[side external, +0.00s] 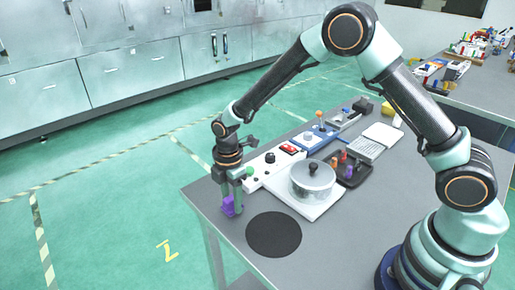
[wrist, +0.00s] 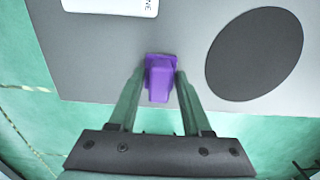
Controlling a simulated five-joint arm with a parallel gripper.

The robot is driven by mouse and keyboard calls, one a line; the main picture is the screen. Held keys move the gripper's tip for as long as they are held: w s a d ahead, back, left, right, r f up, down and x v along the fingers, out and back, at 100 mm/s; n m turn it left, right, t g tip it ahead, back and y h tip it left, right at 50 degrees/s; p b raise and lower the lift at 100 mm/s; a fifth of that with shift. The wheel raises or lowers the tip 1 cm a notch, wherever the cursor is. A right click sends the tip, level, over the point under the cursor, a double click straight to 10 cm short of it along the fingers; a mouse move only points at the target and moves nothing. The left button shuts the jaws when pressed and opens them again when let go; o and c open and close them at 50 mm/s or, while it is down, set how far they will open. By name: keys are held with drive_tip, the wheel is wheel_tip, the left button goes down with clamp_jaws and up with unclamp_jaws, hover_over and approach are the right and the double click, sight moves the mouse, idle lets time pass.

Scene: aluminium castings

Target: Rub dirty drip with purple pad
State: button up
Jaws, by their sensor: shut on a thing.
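The purple pad (side external: 230,207) is a block with a wider foot. It is between the fingers of my gripper (side external: 233,190), at the near left corner of the grey table. The wrist view shows the purple pad (wrist: 160,81) with green fingers closed on both sides of it (wrist: 159,92). Its foot is at or just above the table top near the edge; I cannot tell whether it touches. I can make out no dirty drip in either view; the pad and fingers may cover it.
A round black mat (side external: 273,234) lies to the right of the pad. A white plate (side external: 312,205) carries a lidded metal pot (side external: 313,180). A white device with knobs (side external: 270,168) stands behind the gripper. A dark tray (side external: 350,166) holds small coloured items. The table edge is close.

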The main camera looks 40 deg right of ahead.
drive_tip(key=shift+w, duration=1.95)
wheel_tip(320, 180, up, 8)
